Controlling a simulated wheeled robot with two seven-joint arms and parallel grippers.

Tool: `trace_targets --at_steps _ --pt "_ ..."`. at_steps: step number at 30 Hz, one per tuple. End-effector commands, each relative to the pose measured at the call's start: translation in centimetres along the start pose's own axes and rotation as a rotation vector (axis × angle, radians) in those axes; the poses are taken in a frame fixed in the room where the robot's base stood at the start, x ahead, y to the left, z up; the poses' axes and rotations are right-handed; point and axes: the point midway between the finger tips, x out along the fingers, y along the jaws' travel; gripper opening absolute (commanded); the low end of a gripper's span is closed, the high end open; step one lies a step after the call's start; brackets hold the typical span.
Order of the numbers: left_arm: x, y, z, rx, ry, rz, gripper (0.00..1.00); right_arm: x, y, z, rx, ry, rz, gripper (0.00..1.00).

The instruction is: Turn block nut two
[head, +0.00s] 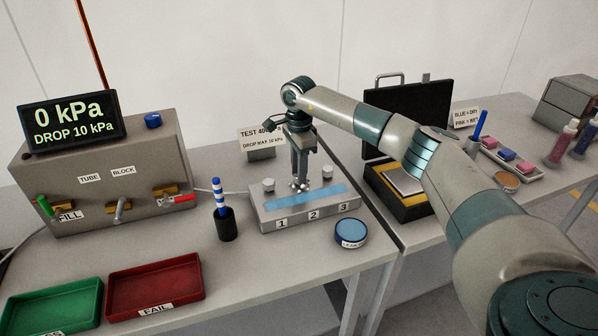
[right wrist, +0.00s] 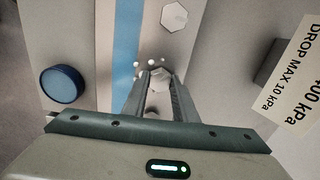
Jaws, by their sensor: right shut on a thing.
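The grey test block (head: 262,219) stands on the bench with a blue strip on top and labels 1, 2 and 3 on its front. My right gripper (head: 299,181) points down over the middle, behind label 2. In the right wrist view its fingers (right wrist: 156,78) are shut on block nut two (right wrist: 159,73), a pale hex nut partly hidden between them. Small white beads sit around this nut. The nut behind label 1 (head: 268,184) and the nut behind label 3 (head: 327,170) stand free on either side. My left gripper is not in view.
A pressure box (head: 110,190) reading 0 kPa with valves stands left. A blue-striped stick in a black cup (head: 226,224) and a round blue tin (head: 350,233) flank the block. A sign (head: 258,140) stands behind. Green and red trays (head: 154,288) lie front left.

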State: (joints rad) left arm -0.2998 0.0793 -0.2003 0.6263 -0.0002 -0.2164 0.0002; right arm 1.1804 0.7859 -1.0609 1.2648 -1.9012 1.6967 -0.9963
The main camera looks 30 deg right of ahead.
Motion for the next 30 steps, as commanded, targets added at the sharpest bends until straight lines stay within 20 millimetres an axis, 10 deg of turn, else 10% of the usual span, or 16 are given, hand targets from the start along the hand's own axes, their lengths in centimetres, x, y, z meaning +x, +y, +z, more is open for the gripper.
trace_targets --at_steps 30 --pt "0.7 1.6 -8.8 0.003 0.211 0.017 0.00 -0.1 -0.1 0.0 0.788 -0.002 -0.002 0.03"
